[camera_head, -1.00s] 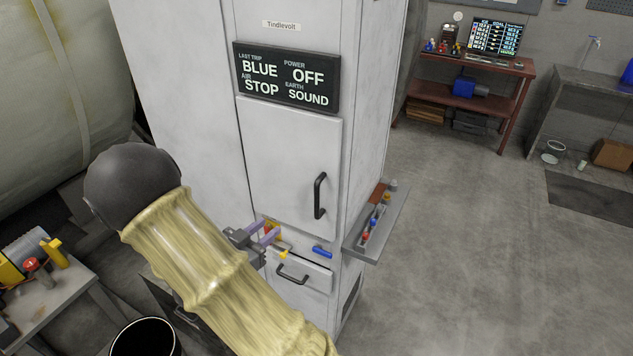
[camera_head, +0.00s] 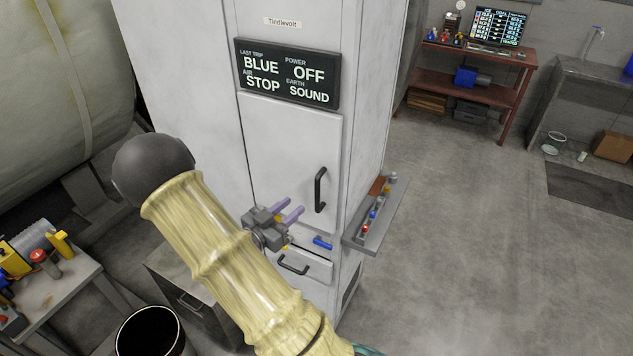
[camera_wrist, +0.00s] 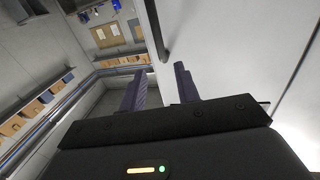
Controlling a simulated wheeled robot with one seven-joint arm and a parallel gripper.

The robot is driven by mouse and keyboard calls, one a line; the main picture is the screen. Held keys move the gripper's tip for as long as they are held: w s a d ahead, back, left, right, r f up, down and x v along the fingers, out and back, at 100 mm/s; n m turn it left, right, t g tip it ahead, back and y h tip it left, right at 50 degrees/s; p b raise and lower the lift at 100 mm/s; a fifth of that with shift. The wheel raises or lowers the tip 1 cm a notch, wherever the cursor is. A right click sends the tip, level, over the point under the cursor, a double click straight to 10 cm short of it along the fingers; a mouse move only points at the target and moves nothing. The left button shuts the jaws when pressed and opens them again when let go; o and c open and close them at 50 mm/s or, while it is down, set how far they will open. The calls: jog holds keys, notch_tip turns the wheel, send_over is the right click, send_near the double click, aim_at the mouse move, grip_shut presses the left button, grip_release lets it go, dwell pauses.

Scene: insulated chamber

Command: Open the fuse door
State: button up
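The pale grey cabinet door (camera_head: 285,145) below the display panel is closed flush with the cabinet front; I take it as the fuse door. Its black vertical bar handle (camera_head: 319,190) is on the door's right side. My gripper (camera_head: 294,207) has two purple fingers, spread apart and empty, just left of the handle's lower end. In the wrist view, my gripper (camera_wrist: 160,85) shows a clear gap between its fingers. The dark handle (camera_wrist: 157,32) lies beyond the fingertips, and the pale door surface fills the right side.
The black display panel (camera_head: 287,73) reads BLUE, OFF, STOP, SOUND. Below the door are a blue lever (camera_head: 322,243) and a drawer with a black handle (camera_head: 293,265). A grey side shelf (camera_head: 377,222) with small coloured items juts out right. Open floor lies farther right.

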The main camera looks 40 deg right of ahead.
aim_at(316, 187)
jog(key=d+p, duration=0.1)
jog(key=d, duration=0.2)
jog(key=w+d+p, duration=0.1)
jog(key=d, duration=0.2)
jog(key=w+d+p, duration=0.1)
jog(key=d+p, duration=0.1)
jog(key=d, duration=0.2)
jog(key=shift+r, duration=0.15)
jog(key=shift+w+d, duration=0.1)
jog(key=shift+d, duration=0.45)
grip_shut()
